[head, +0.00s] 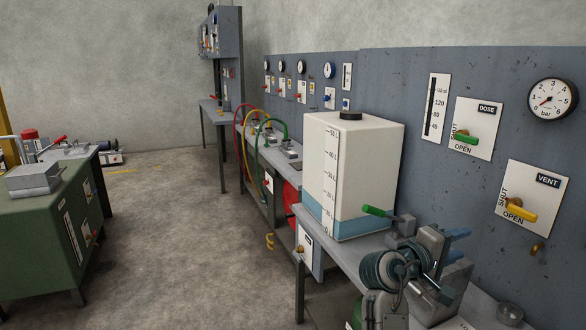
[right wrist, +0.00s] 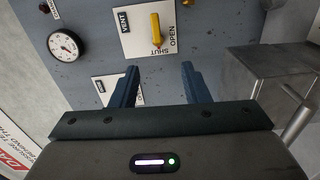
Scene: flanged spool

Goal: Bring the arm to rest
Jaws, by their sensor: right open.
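My right gripper (head: 462,244) is at the lower right of the head view, its two blue fingers pointing toward the grey wall panel (head: 400,85). In the right wrist view the fingers (right wrist: 159,80) stand apart with nothing between them. Beyond them is the white VENT plate with its yellow lever (right wrist: 156,30). The gripper is apart from this lever, which also shows in the head view (head: 521,210). My left gripper is in neither view. I cannot make out a flanged spool for certain.
A white tank (head: 352,165) with a green-handled tap (head: 376,211) stands close left of the gripper on the bench. The DOSE plate with a green lever (head: 466,138) and a bar gauge (head: 552,100) are on the panel. A green cabinet (head: 38,245) stands left; the floor between is clear.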

